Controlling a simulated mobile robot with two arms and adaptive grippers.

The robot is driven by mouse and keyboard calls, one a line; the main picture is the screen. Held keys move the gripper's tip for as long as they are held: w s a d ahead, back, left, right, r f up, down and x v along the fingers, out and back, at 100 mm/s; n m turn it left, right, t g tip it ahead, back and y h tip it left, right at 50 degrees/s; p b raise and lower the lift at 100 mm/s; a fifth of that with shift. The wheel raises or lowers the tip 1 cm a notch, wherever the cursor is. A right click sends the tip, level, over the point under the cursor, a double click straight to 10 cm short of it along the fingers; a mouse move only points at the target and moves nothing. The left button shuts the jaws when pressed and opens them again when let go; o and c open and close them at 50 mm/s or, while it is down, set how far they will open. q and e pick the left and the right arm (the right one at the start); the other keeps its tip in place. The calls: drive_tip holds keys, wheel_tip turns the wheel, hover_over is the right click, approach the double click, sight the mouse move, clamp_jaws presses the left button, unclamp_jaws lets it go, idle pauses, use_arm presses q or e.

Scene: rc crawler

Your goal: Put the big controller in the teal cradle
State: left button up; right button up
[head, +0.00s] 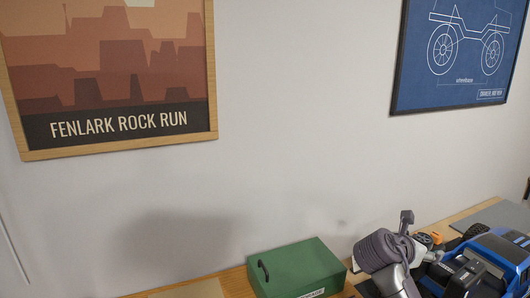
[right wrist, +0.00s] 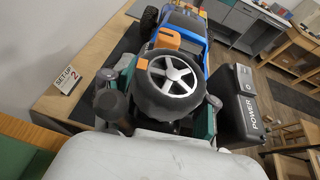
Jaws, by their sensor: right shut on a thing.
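In the right wrist view, what looks like the big controller (right wrist: 167,88), with a black-rimmed, white-spoked wheel and an orange part above it, sits between the fingers of my right gripper (right wrist: 160,105). The gripper is shut on it. Teal surfaces show at both sides of the wheel; I cannot tell whether they belong to the cradle. In the head view my right gripper (head: 405,235) is at the lower right, with a small orange part beside it, in front of the blue crawler. The teal cradle cannot be made out for certain. My left gripper is out of view.
A blue crawler (head: 500,248) stands close behind my right gripper. A green box (head: 295,266) stands to its left on the wooden bench. In the right wrist view, a black POWER unit (right wrist: 236,100) is close on the right and a SET-UP 2 sign (right wrist: 67,78) stands left.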

drive_tip(key=shift+d+f+n+t, duration=0.1)
drive_tip(key=shift+f+n+t, duration=0.2)
drive_tip(key=shift+f, duration=0.1)
drive_tip(key=shift+s+f+n+y, duration=0.2)
drive_tip(key=shift+f+n+y, duration=0.1)
drive_tip(key=shift+y, duration=0.1)
use_arm(q)
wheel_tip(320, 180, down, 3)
drive_tip(key=b, duration=0.2)
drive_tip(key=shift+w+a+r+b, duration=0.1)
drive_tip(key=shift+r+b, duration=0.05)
drive_tip(key=shift+b, duration=0.2)
use_arm(e)
drive_tip(key=s+a+f+n+t+y, duration=0.3)
drive_tip(key=s+a+n+y, duration=0.2)
drive_tip(key=s+a, duration=0.2)
drive_tip(key=s+a+f+n+t+y, duration=0.3)
drive_tip(key=s+a+n+y, duration=0.3)
drive_tip(key=a, duration=0.6)
drive_tip(key=shift+s, duration=1.05)
drive_tip(key=shift+a+f, duration=0.1)
